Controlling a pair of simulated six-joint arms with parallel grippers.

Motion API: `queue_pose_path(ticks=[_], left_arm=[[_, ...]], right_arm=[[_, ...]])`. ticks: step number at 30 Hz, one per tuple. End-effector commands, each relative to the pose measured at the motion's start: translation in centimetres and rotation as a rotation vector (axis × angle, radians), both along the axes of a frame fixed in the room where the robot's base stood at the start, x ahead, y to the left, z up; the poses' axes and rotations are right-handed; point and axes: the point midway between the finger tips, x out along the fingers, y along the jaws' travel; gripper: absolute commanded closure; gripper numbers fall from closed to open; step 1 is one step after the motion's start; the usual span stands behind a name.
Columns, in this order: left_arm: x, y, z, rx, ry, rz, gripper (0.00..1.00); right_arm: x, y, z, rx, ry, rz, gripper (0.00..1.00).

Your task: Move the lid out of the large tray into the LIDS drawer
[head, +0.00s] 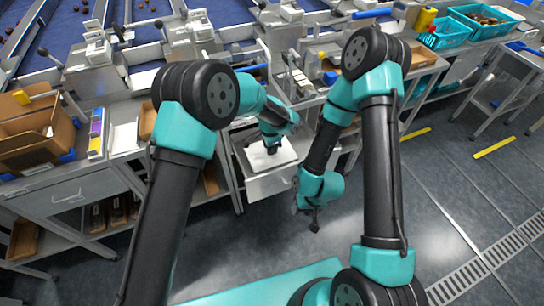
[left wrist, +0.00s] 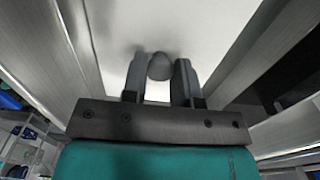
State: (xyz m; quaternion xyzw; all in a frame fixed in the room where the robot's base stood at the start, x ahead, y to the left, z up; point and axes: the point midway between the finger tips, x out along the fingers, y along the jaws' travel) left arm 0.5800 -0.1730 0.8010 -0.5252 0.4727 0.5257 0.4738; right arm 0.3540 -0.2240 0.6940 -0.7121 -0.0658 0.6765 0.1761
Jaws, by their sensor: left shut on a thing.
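The white lid (head: 256,161) is down between the walls of a pulled-out metal drawer (head: 272,186) in the middle of the head view. No label is readable on the drawer. My left gripper (head: 272,148) is over the lid. In the left wrist view, its two fingers (left wrist: 159,80) are shut on the lid's grey knob (left wrist: 159,66), and the white lid face (left wrist: 200,25) fills the space beyond. I cannot tell whether the lid touches the drawer floor. My right gripper (head: 315,225) hangs over the floor to the right; its fingers are too small to read. I cannot pick out the large tray.
A cardboard box (head: 35,130) stands on the bench at the left. Teal crates (head: 450,32) with dates stand at the back right. The grey floor to the right of the drawer is open.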

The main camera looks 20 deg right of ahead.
Motion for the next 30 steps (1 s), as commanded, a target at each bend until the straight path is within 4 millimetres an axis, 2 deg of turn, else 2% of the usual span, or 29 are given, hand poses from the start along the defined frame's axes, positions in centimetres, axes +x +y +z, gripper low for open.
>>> queue_pose_path(ticks=[1,4,16,24,30], left_arm=[[0.0,0.0,-1.0,0.002,0.002,-0.001,0.95],[0.0,0.0,-2.1,0.000,0.000,0.000,0.95],[0.0,0.0,-2.7,0.000,0.000,0.000,0.95],[0.0,0.0,-5.8,0.000,0.001,0.000,0.95],[0.0,0.0,-6.3,-0.001,-0.001,0.000,0.95]], right_arm=[[0.0,0.0,0.0,0.000,0.000,0.000,0.57],[0.0,0.0,0.0,0.000,0.000,0.000,0.57],[0.0,0.0,0.0,0.000,0.000,0.000,0.57],[0.0,0.0,0.0,0.000,0.000,0.000,0.57],[0.0,0.0,0.0,0.000,0.000,0.000,0.57]])
